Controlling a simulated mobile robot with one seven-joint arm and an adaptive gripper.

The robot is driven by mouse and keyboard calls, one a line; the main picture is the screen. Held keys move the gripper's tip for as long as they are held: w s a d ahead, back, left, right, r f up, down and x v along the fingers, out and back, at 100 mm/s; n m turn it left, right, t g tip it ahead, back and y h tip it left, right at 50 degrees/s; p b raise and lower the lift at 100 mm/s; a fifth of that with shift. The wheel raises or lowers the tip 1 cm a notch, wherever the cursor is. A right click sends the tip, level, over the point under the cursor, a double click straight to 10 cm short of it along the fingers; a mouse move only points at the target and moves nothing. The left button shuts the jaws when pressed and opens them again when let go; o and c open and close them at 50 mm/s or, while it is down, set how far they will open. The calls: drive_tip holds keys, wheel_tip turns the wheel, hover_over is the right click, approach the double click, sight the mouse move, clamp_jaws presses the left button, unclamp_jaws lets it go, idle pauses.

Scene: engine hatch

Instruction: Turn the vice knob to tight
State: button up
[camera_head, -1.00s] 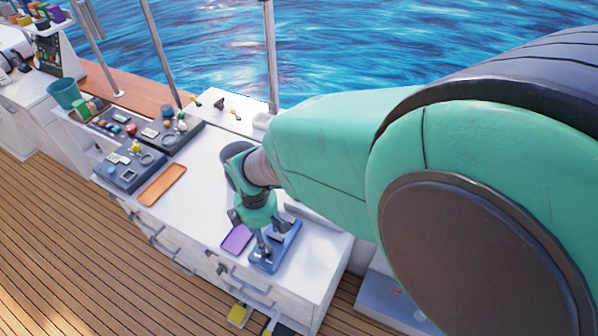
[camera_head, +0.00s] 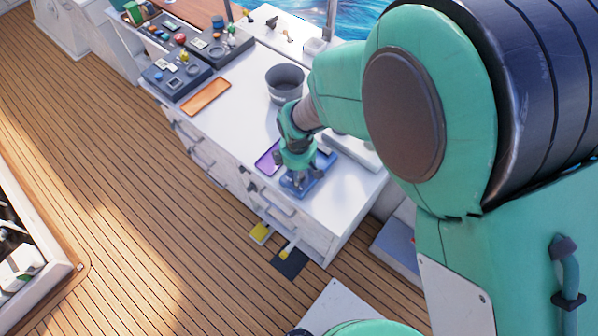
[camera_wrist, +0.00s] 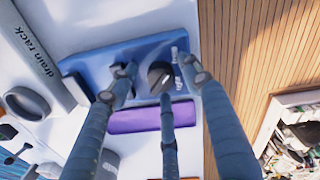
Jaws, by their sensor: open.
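The blue vice base (camera_head: 321,169) lies on the white counter near its front right end. It also shows in the wrist view (camera_wrist: 92,66), with a dark round knob (camera_wrist: 157,74) and a pale marked strip beside the knob. My gripper (camera_head: 297,177) points down over the vice. In the wrist view its three fingers are spread around the knob, with one fingertip close in front of it. The fingers look open, and I cannot tell whether any of them touches the knob. In the head view my gripper hides the knob.
A purple tray (camera_head: 267,158) lies beside the vice. A grey pot (camera_head: 285,84), an orange tray (camera_head: 205,97) and dark panels with small parts (camera_head: 179,73) stand farther along the counter. A grey piece labelled "drain rack" (camera_wrist: 37,52) borders the vice.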

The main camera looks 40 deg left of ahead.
drive_tip(key=c, duration=1.1)
drive_tip(key=shift+m, duration=0.4)
drive_tip(key=m, duration=0.3)
drive_tip(key=shift+s, duration=0.1)
drive_tip(key=shift+c, duration=0.2)
drive_tip(key=m, duration=0.5)
drive_tip(key=shift+h, duration=0.3)
drive_tip(key=m, duration=0.4)
drive_tip(key=shift+f+m, duration=0.1)
drive_tip(key=shift+m, duration=2.1)
drive_tip(key=shift+s, duration=0.1)
